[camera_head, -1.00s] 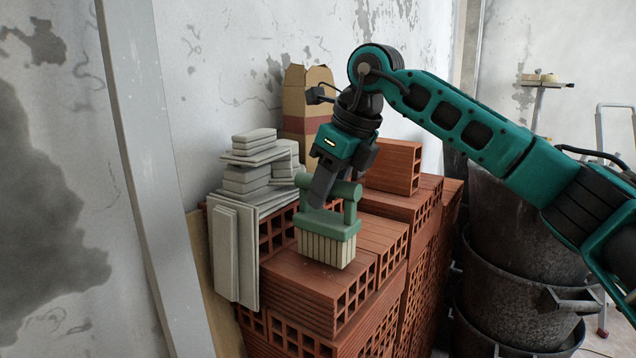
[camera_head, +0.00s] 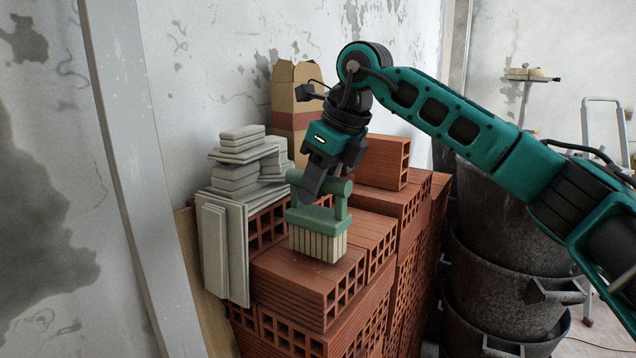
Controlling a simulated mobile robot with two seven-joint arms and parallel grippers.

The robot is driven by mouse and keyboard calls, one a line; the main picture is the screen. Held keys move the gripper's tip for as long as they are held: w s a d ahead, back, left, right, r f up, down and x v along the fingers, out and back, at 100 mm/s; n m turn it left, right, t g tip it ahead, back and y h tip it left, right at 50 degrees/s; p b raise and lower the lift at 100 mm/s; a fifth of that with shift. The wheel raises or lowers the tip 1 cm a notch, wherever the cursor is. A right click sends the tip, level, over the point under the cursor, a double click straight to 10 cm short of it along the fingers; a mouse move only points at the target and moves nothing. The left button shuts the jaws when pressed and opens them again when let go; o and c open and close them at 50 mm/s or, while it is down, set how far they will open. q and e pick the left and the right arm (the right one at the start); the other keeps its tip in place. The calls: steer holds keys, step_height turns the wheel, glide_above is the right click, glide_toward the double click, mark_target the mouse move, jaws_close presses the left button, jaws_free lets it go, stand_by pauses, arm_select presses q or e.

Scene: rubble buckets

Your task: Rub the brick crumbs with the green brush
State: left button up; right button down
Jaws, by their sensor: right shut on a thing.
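The green brush (camera_head: 318,222) has a round handle on top and a block of pale bristles below. My right gripper (camera_head: 316,192) is shut on the brush's handle from above. The brush is upright, and its bristles meet or nearly meet the top of the front red hollow brick (camera_head: 310,278); I cannot tell contact for sure. A few tiny specks that look like brick crumbs (camera_head: 291,268) lie on that brick's top beside the bristles. The brush hides the area beneath it. My left gripper is not in view.
Grey tiles (camera_head: 238,172) are stacked left of the brush, with more leaning upright. A cardboard box (camera_head: 297,110) stands behind. Another red brick (camera_head: 384,163) sits higher at the back right. Black buckets (camera_head: 505,290) are stacked at right. The wall closes off the left.

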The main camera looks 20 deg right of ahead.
steer(key=shift+f+b, duration=0.45)
steer(key=shift+f, duration=0.2)
steer(key=shift+s+a+f+b, duration=0.15)
steer(key=shift+s+a+b, duration=0.25)
steer(key=shift+s+a, duration=0.45)
steer(key=shift+s+a+f+b, duration=0.1)
steer(key=shift+s+a+b, duration=0.25)
steer(key=shift+s+a, duration=0.5)
steer(key=shift+w+a, duration=0.15)
steer(key=shift+w, duration=0.05)
